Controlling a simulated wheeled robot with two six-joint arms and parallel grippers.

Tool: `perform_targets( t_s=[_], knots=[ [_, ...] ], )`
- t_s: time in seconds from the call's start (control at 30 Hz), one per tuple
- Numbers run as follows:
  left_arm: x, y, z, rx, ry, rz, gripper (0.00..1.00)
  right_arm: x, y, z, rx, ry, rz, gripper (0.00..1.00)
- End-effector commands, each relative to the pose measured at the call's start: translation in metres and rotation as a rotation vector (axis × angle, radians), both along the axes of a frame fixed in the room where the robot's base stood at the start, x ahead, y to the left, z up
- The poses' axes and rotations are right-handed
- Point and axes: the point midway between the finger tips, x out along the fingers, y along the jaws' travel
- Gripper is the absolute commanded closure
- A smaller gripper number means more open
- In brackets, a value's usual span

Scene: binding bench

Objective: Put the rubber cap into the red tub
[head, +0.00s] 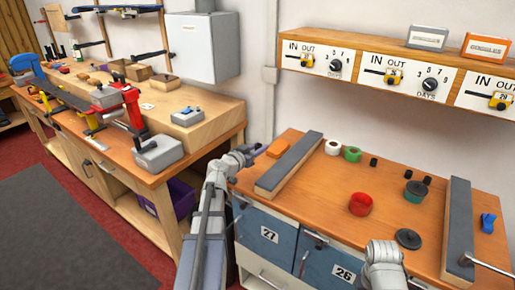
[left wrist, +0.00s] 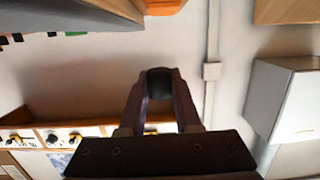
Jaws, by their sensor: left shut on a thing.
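My left gripper (head: 254,151) is raised at the left edge of the right-hand bench, to the left of the red tub. In the left wrist view, its two fingers are shut on a small black rubber cap (left wrist: 159,82), held between the fingertips. The cap is too small to make out in the head view. The red tub (head: 361,205) stands upright on the bench and looks empty. It is apart from the gripper. My right gripper cannot be seen; only part of my right arm shows at the bottom.
A dark disc (head: 408,239) lies in front. Long grey-topped bars (head: 290,163) flank the work area. A shelf (head: 400,60) hangs above. Bare bench surrounds the red tub.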

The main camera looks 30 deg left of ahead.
Motion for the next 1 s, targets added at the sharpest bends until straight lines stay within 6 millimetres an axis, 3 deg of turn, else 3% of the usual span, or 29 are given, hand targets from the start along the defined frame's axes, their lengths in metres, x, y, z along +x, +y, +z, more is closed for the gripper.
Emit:
perform_targets(
  t_s=[0.53,1.0],
  knots=[
    [-0.006,-0.096,0.024,0.001,0.0,-0.005,1.0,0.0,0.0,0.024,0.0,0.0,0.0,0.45],
    [-0.009,-0.184,0.028,0.0,0.0,-0.004,1.0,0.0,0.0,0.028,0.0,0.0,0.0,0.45]
  ],
)
